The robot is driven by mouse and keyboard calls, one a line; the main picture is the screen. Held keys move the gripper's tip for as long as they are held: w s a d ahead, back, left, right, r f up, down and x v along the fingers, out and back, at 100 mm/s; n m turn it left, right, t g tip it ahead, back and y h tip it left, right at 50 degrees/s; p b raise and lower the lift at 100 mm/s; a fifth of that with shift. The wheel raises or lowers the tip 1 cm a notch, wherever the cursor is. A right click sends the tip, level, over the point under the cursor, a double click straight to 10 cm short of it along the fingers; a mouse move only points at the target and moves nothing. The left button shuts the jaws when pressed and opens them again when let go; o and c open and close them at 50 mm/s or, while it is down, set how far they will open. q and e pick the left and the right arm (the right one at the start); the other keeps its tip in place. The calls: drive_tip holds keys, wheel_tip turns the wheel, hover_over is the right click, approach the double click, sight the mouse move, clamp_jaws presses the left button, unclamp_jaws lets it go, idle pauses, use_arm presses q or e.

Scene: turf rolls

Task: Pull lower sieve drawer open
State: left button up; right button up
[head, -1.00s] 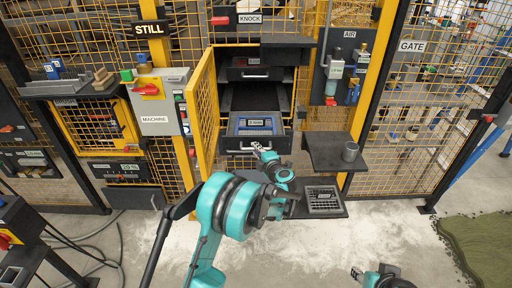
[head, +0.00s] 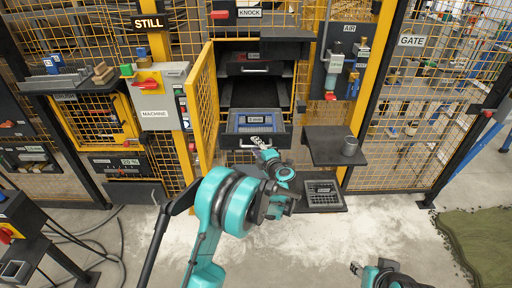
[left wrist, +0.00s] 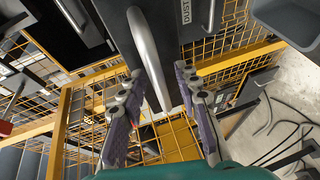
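The lower sieve drawer (head: 238,143) stands pulled out of the dark cabinet, with a blue-framed sieve (head: 255,122) lying in it. Its bar handle (head: 240,147) is on the front face. My left gripper (head: 259,142) is at this front, at the handle. In the left wrist view the fingers (left wrist: 158,78) are spread, and a grey bar handle (left wrist: 146,45) runs between them. Gaps show on both sides of the bar, so contact is not visible. My right gripper (head: 356,268) is low at the right, away from the cabinet; its finger opening is too small to judge.
An upper drawer (head: 255,70) sits above. A yellow mesh door (head: 204,100) stands open just left of the drawers. A dark shelf (head: 325,150) with a grey mug (head: 350,146) is at the right, above a gridded tray (head: 322,194). Pale floor in front is mostly clear.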

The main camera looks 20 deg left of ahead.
use_arm(q)
drive_tip(key=v, duration=1.2)
